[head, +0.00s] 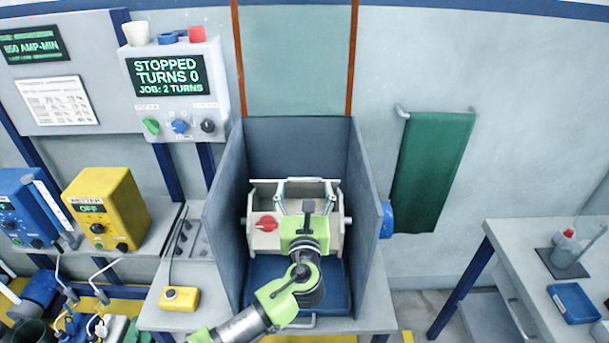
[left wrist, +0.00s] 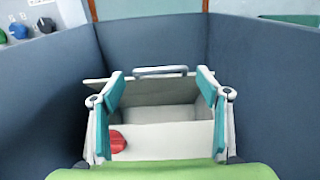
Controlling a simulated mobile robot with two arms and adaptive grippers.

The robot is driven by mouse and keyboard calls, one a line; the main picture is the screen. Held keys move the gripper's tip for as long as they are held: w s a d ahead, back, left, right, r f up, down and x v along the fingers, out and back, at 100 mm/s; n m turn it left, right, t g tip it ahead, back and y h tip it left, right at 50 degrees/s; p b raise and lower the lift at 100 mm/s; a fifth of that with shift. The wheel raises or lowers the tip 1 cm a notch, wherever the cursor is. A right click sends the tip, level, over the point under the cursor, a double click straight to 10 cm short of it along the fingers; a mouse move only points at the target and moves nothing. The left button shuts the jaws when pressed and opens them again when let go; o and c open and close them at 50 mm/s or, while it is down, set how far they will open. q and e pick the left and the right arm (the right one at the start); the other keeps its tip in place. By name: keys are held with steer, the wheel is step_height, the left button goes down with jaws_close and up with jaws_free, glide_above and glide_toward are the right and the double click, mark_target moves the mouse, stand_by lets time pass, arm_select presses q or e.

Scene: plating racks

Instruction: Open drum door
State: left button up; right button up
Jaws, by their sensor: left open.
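The cream drum (head: 258,241) sits inside a dark blue-grey, open-front enclosure. A red knob (head: 266,223) is on its near face; it also shows in the left wrist view (left wrist: 117,141). The drum's top is an opening, and I see into its hollow inside (left wrist: 160,114). A thin panel with a grey bar handle (left wrist: 160,70) stands at the far edge of the opening; I take it for the door. My left gripper (head: 306,188) is open over the drum, its teal-padded fingers spread either side of the opening. I see nothing between them. My right gripper is not in view.
The enclosure's side walls (head: 223,225) rise close on both sides. A control box screen (head: 166,76) reads STOPPED, TURNS 0. A yellow button box (head: 179,298) lies on the left bench. A green cloth (head: 430,170) hangs at right, and a bench (head: 520,255) stands beyond.

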mark_target(303, 180)
arm_select(q)
steer(key=w, duration=0.3)
steer(key=shift+w+a, duration=0.1)
steer(key=shift+w, duration=0.15)
steer(key=shift+w+p, duration=0.3)
steer(key=shift+w, duration=0.2)
steer(key=shift+c, duration=0.4)
steer(key=c, duration=1.2)
steer(key=shift+c, duration=0.3)
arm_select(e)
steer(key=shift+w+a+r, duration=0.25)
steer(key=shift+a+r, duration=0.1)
